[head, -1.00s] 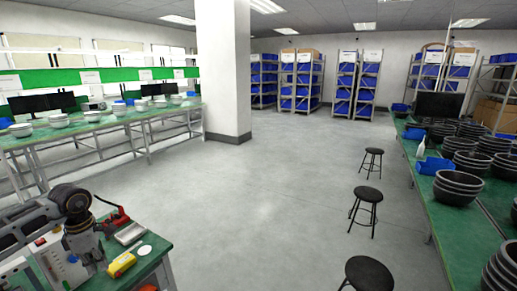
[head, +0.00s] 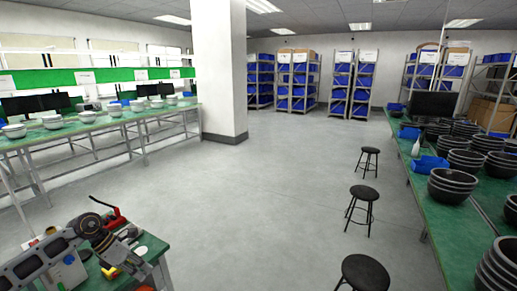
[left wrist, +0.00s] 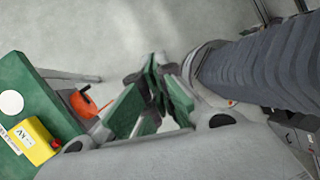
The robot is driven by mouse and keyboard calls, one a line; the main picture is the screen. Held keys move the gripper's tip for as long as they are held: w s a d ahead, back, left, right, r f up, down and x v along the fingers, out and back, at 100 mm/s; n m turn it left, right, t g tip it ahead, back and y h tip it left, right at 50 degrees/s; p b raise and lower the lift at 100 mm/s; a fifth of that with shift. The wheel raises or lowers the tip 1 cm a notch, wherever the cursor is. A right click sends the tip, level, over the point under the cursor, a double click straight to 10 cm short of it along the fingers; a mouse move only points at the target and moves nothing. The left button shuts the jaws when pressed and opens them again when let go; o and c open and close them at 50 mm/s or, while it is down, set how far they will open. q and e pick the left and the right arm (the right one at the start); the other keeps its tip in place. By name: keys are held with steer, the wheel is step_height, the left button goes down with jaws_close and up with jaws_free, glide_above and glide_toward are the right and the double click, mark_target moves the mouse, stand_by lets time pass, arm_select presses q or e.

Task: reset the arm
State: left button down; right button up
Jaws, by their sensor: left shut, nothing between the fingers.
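My left arm comes in at the lower left of the head view, over the corner of a small green-topped table (head: 152,254). My left gripper (head: 132,264) is partly hidden by the arm there. In the left wrist view its green-padded fingers (left wrist: 156,70) are shut with nothing between them. They hang beside the table (left wrist: 22,75), with grey floor beyond. My right gripper is in neither view.
The small table carries a yellow box (left wrist: 32,141), a white disc (left wrist: 11,103) and a red tool (head: 110,214). A long green bench (head: 440,206) with dark bowls runs along the right. Black stools (head: 363,194) stand beside it. The middle floor is clear.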

arm_select(q)
steer(key=w+d+f+n+t+h, duration=0.3)
steer(key=f+n+t, duration=0.1)
steer(key=f+n, duration=0.25)
steer(key=w+d+f+n+t+h, duration=0.2)
steer(key=w+d+f+n+t, duration=0.15)
steer(key=f+n, duration=0.3)
steer(key=s+a+f+n+t+y, duration=0.15)
steer(key=s+f+n+y, duration=0.25)
steer(key=f+n, duration=0.65)
steer(key=s+a+f+n+t+y, duration=0.1)
steer(key=s+a+f+n+y, duration=0.3)
steer(key=f, duration=1.1)
steer(key=s+d+f+n+g+y, duration=0.15)
steer(key=s+f+n, duration=0.25)
steer(key=s+f, duration=0.5)
steer(key=s+d+f+n+g+y, duration=0.1)
steer(key=s+f+n+g+y, duration=0.15)
steer(key=s+f+n, duration=0.6)
steer(key=s+d+f+g, duration=0.2)
steer(key=s, duration=0.7)
steer(key=s+d+f+n+g, duration=0.1)
steer(key=s+d+f+g, duration=0.1)
steer(key=s, duration=0.8)
steer(key=s+d+f+n+g, duration=0.1)
steer(key=s+d+f+g, duration=0.1)
steer(key=s, duration=0.8)
steer(key=shift+d+f+h+b, duration=0.3)
steer(key=shift+d+f+b, duration=0.15)
steer(key=shift+d+f, duration=0.25)
